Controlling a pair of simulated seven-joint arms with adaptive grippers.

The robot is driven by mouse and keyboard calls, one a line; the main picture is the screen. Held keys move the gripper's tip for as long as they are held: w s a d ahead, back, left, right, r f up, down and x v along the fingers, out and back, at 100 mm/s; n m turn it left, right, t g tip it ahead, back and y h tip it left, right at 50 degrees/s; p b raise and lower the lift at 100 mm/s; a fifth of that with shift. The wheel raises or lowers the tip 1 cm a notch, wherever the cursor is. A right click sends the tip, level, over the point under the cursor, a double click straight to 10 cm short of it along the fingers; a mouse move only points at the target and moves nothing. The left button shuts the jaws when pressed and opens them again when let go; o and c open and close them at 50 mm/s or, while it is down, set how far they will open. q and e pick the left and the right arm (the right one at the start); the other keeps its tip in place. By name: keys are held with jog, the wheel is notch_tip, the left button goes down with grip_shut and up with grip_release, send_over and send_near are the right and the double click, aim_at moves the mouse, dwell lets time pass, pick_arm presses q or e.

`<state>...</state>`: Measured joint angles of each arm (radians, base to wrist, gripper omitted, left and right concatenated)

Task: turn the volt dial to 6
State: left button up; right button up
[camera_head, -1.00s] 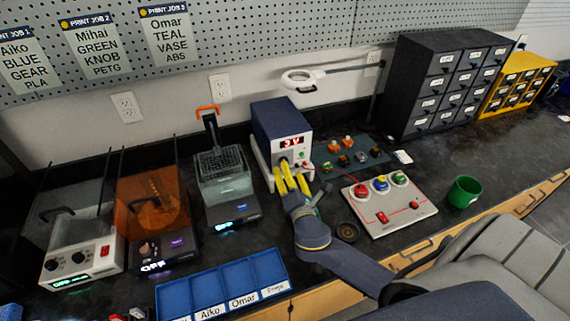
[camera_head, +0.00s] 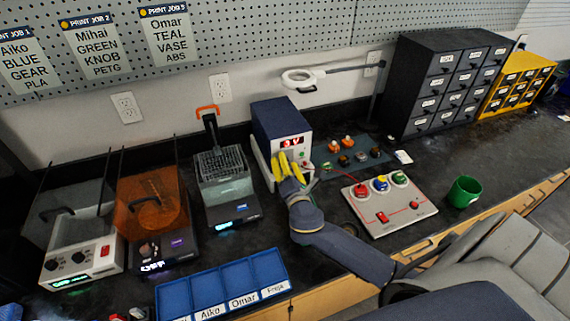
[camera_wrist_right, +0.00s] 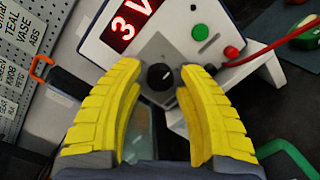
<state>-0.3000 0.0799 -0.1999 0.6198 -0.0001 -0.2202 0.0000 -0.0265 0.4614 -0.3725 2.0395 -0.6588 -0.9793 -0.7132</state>
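The power supply (camera_head: 277,121) is a dark blue box with a white front, standing against the back wall. Its red display (camera_wrist_right: 127,22) reads 3 V in the right wrist view. The volt dial (camera_wrist_right: 160,76) is a small black knob with a pale mark, on a grey plate below the display. My right gripper (camera_wrist_right: 160,70) has yellow fingers spread apart, with the dial seen between their tips and a gap on each side. In the head view the right gripper (camera_head: 287,165) covers the dial. My left gripper is not in view.
A white switch board (camera_head: 385,205) and a green cup (camera_head: 464,191) stand to the right; blue labelled trays (camera_head: 222,270) lie in front.

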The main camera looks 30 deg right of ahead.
grip_shut()
jog(key=shift+m, duration=0.5)
dwell(0.3)
jog(key=shift+r+m+g, duration=0.1)
jog(key=shift+m+g, duration=0.2)
jog(key=shift+m, duration=2.2)
jog(key=shift+o, duration=1.9)
grip_release()
jog(key=shift+y, duration=0.3)
jog(key=shift+s, duration=0.1)
